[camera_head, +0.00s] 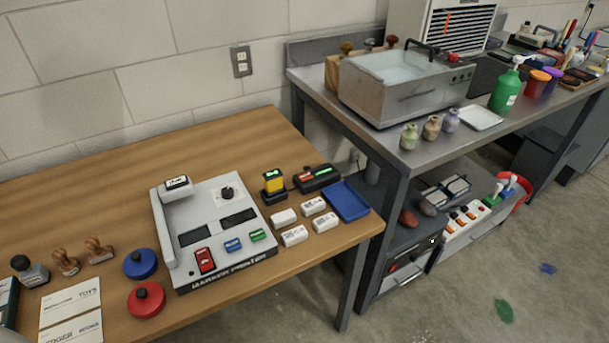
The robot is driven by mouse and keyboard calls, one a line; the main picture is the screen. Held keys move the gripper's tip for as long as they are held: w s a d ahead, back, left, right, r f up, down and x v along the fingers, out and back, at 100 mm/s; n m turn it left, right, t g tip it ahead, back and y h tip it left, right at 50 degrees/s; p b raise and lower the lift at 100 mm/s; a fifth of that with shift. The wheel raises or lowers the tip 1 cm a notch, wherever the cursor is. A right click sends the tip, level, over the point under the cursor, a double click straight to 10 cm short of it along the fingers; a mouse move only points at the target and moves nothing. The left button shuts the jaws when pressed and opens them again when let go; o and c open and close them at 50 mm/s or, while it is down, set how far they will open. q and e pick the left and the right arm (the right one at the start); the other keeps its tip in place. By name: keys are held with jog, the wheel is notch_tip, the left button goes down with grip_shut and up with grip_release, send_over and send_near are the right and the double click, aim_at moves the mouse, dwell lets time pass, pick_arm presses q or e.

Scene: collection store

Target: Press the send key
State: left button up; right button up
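A grey-white device (228,212) with lettering along its front edge sits on the wooden table. Its front row has a red key (205,260), a blue key (233,245) and a green key (258,235). Each key has a small label too small to read, so I cannot tell which one is the send key. Two dark panels and a dark knob (227,192) are behind the keys. A white block with a dark label (177,184) is at the device's back left corner. Neither of my grippers shows in this view.
Blue (140,264) and red (146,299) round knobbed pads stand left of the device. Several white blocks (294,235), a yellow-and-black stamp (273,182) and a blue tray (346,200) lie to its right. A metal bench (390,142) stands at right. The table behind the device is clear.

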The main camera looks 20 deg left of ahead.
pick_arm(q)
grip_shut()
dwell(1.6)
